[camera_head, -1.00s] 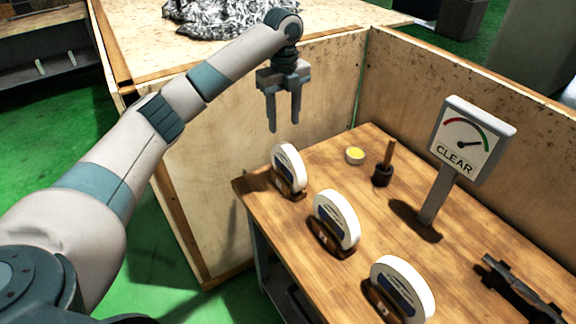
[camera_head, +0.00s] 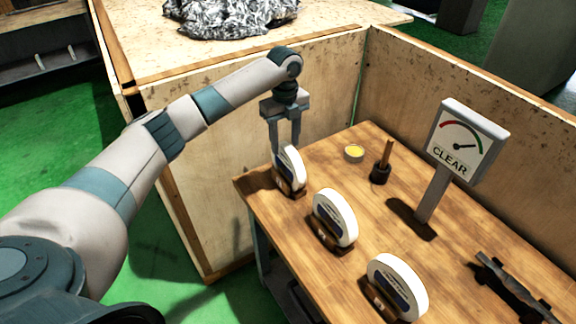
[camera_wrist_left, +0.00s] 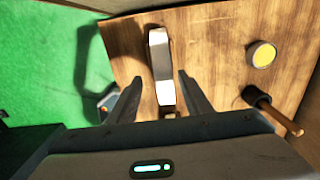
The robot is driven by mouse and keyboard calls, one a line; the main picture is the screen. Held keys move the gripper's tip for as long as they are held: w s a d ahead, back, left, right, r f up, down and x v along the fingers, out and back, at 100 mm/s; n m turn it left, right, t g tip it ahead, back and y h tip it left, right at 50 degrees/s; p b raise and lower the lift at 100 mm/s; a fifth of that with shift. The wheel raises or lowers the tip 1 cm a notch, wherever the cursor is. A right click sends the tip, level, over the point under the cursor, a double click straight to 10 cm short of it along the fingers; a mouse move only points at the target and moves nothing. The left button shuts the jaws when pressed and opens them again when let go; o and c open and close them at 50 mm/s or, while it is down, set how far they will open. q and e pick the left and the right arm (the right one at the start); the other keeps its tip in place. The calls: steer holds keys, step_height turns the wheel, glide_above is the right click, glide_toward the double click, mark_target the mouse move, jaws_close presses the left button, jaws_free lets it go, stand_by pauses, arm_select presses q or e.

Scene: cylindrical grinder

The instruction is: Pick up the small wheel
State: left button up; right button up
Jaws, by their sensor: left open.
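Three white wheels with dark blue labels stand upright in wooden holders along the table's near left edge. The far-left one (camera_head: 291,168) looks the smallest. The middle wheel (camera_head: 336,217) and the front wheel (camera_head: 398,287) stand clear of the gripper. My left gripper (camera_head: 285,148) points down at the top of the far-left wheel, its fingers open. In the left wrist view, this wheel (camera_wrist_left: 160,65) shows edge-on between the two open fingers (camera_wrist_left: 158,88), with gaps on both sides. My right gripper is not in view.
The wooden table (camera_head: 310,240) also holds a yellow-topped round tin (camera_head: 354,153), a brush-like tool in a dark pot (camera_head: 381,172), a gauge sign reading CLEAR (camera_head: 465,140) and a dark metal tool (camera_head: 510,287). Wooden crate walls (camera_head: 430,95) rise close behind.

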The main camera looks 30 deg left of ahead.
mark_target(288, 147)
arm_select(q)
steer(key=shift+d+f+p, duration=0.1)
steer(key=shift+f+p, duration=0.15)
steer(key=shift+p, duration=0.05)
steer(key=f+p, duration=0.1)
steer(key=f, duration=0.2)
steer(key=shift+w+d+p, duration=0.1)
steer(key=shift+d+p, duration=0.2)
steer(key=shift+p, duration=0.1)
steer(key=shift+f, duration=0.6)
jaws_close()
stand_by(0.5)
steer(key=shift+w+r, duration=0.1)
steer(key=shift+r, duration=0.05)
